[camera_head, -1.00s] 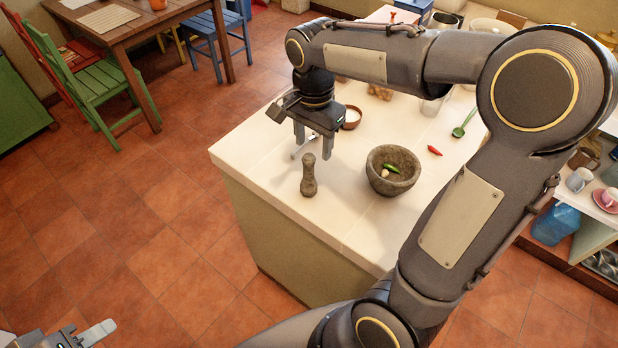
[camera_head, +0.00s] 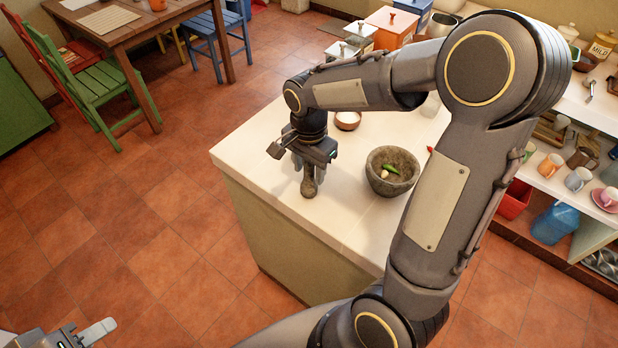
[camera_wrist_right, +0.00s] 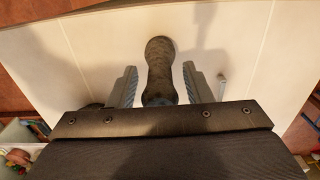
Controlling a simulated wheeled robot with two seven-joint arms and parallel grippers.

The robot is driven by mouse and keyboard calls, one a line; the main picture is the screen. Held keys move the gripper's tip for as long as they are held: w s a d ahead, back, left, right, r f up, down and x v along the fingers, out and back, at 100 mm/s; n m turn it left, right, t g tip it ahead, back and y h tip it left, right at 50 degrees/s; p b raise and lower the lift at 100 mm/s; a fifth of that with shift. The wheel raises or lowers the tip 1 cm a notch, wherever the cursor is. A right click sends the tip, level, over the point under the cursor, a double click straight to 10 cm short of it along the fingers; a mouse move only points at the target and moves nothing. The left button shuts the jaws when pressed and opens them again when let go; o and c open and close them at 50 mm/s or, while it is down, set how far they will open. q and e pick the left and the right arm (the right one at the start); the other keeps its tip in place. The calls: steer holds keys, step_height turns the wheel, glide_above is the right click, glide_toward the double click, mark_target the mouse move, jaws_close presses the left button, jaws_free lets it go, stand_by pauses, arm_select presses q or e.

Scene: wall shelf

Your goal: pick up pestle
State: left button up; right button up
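The dark stone pestle (camera_head: 309,186) stands upright near the left edge of the white counter, its upper part hidden by my right gripper (camera_head: 308,172). In the right wrist view the pestle (camera_wrist_right: 160,68) lies between the two fingers of my right gripper (camera_wrist_right: 160,88). The fingers are spread, with a gap on both sides of the pestle. The stone mortar (camera_head: 378,186) stands to the right of the pestle, with a green chili and a pale clove-like piece inside. My left gripper (camera_head: 95,334) is only partly in view at the bottom left, away from the counter.
A small bowl of white contents (camera_head: 347,120) stands behind the gripper on the counter (camera_head: 255,150). Canisters (camera_head: 390,28) stand at the back. A shelf with cups (camera_head: 578,178) is at the right. The counter's left corner is clear.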

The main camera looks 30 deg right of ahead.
steer(key=c, duration=0.9)
steer(key=shift+o, duration=0.2)
steer(key=shift+r, duration=0.1)
steer(key=shift+r, duration=0.2)
steer(key=r, duration=0.3)
steer(key=shift+s+d+r, duration=0.15)
steer(key=shift+s+d, duration=0.05)
steer(key=s+d+r+b, duration=0.2)
steer(key=s+d+r, duration=0.6)
steer(key=s, duration=0.3)
steer(key=shift+r, duration=0.55)
